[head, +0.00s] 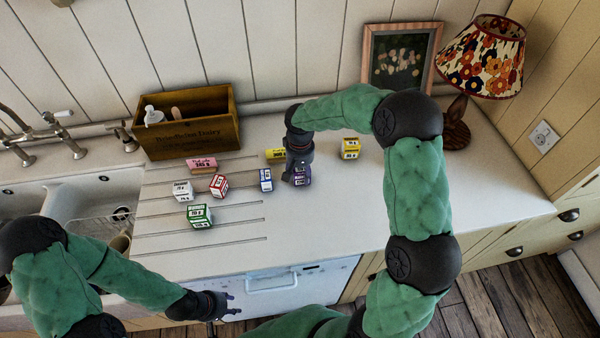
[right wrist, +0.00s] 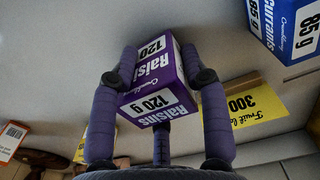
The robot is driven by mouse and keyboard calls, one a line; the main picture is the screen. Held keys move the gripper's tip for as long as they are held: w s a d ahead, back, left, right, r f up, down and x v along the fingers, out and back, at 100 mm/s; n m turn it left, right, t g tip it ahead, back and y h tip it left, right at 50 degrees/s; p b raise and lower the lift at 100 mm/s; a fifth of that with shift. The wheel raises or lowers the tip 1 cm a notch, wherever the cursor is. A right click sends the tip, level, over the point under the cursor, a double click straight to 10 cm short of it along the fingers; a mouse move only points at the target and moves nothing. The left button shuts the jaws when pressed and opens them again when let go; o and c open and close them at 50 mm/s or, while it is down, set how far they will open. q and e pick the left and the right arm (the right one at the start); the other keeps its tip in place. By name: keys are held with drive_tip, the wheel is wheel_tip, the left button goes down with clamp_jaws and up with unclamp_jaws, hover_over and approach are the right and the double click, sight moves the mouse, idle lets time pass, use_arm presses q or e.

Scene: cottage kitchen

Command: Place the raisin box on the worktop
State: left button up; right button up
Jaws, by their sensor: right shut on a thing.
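The purple raisin box (head: 302,177) is at the worktop (head: 345,215), right of the blue currants box. In the right wrist view the raisin box (right wrist: 158,85) sits between the fingers of my right gripper (right wrist: 160,80), its "Raisins 120 g" label showing. My right gripper (head: 298,172) is shut on it from above and hides part of it in the head view. I cannot tell whether the box's underside touches the worktop. My left gripper (head: 228,304) is empty in front of the worktop's front edge, its fingers apart.
Close by stand a blue currants box (head: 265,180), a yellow box (head: 276,155) and another yellow box (head: 350,148). Pink (head: 202,165), white (head: 183,190), red (head: 218,185) and green (head: 200,215) boxes stand left. A wooden crate (head: 190,135) is behind. Worktop at right is clear.

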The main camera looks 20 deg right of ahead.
drive_tip(key=shift+f, duration=0.2)
drive_tip(key=o, duration=1.2)
drive_tip(key=shift+r, duration=0.6)
wheel_tip(320, 180, up, 11)
drive_tip(key=shift+r+p, duration=0.15)
drive_tip(key=shift+p, duration=0.9)
